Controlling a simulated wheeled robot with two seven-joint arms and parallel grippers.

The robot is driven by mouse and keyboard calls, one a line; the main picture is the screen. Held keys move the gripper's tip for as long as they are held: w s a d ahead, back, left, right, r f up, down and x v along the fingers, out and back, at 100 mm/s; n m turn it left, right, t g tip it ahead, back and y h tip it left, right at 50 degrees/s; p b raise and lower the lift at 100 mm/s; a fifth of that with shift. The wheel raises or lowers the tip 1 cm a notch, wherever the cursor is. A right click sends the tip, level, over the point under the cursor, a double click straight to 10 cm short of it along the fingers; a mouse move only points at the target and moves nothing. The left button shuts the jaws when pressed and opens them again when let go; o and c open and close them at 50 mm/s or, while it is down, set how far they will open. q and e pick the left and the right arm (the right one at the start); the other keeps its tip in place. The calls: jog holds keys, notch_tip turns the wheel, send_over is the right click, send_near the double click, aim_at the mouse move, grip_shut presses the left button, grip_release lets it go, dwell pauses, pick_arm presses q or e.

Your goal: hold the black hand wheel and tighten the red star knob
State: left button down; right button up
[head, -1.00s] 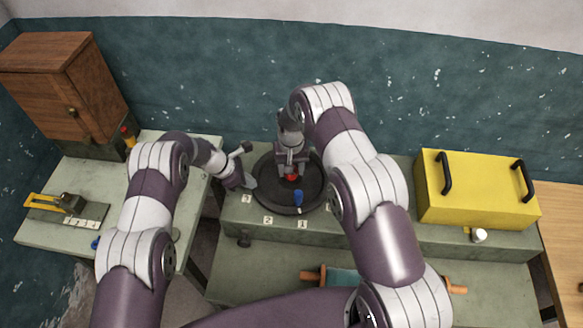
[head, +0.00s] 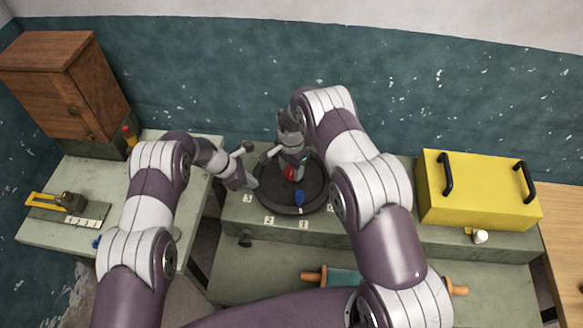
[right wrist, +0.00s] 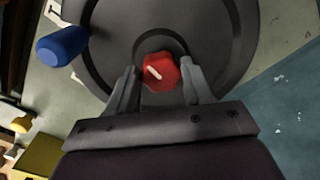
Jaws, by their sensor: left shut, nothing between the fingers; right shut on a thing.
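The black hand wheel (head: 268,195) lies flat on the grey-green bench, with a blue handle (head: 299,198) standing at its front rim. The red star knob (head: 289,173) sits at the wheel's hub, partly hidden by my right gripper in the head view. In the right wrist view the knob (right wrist: 161,72) shows a white mark on top. My right gripper (right wrist: 160,84) is shut on the knob, one finger on each side. My left gripper (head: 252,184) is shut and empty at the wheel's left rim; whether it touches the rim is unclear.
Number labels (head: 269,219) lie along the bench's front edge. A yellow case (head: 475,190) with black handles stands at the right, a white-capped item (head: 480,237) before it. A wooden cabinet (head: 65,85) and a side table (head: 60,235) are at the left.

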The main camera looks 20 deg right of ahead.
jog(key=shift+f+m, duration=0.1)
jog(key=shift+m, duration=0.6)
jog(key=shift+s+m, duration=0.1)
jog(key=shift+m, duration=0.2)
jog(key=shift+d, duration=0.1)
jog(key=o, duration=1)
jog(key=shift+o, duration=0.2)
jog(key=shift+r, duration=0.35)
notch_tip(320, 180, up, 12)
jog(key=shift+s+f, duration=0.2)
